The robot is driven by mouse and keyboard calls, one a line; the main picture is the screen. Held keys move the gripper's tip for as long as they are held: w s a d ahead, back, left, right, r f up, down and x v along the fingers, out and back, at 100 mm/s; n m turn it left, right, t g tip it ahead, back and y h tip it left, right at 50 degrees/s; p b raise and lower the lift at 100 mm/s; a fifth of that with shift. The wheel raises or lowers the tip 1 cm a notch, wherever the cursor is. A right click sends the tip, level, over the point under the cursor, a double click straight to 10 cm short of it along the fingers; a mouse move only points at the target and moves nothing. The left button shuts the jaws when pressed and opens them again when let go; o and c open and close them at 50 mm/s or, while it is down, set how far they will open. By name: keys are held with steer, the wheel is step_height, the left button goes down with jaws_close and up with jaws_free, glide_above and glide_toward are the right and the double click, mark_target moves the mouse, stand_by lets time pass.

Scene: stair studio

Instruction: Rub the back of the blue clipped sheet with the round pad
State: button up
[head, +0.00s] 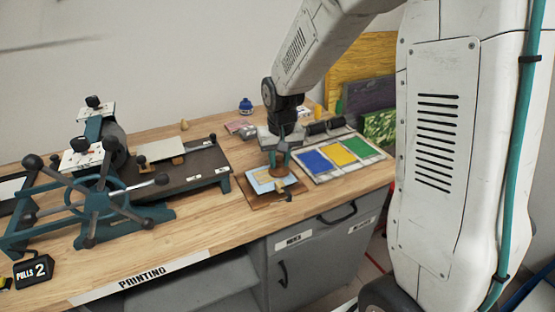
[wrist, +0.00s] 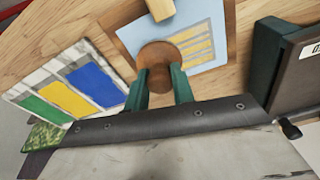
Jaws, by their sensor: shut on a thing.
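The light blue sheet (head: 259,183) lies on a brown board (head: 258,204) near the table's front edge. In the wrist view, the sheet (wrist: 205,20) carries yellow bars on its right part. A pale wooden clip block (wrist: 160,9) sits at the sheet's edge there. My gripper (wrist: 159,80) is shut on the round brown pad (wrist: 157,53), which is over the sheet. The pad also shows under my gripper in the head view (head: 278,168). Whether the pad touches the sheet cannot be told. The gripper and pad hide part of the sheet.
A slab with blue, yellow and green ink patches (head: 341,154) lies to the right, with a dark roller (head: 325,127) behind it. A press with a spoked wheel (head: 100,203) and a dark bed (head: 190,170) stands at left. A blue-capped bottle (head: 245,105) stands behind.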

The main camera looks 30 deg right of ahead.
steer(key=shift+a, duration=2.05)
steer(key=shift+a, duration=0.1)
steer(key=shift+a, duration=0.85)
step_height(320, 180, up, 7)
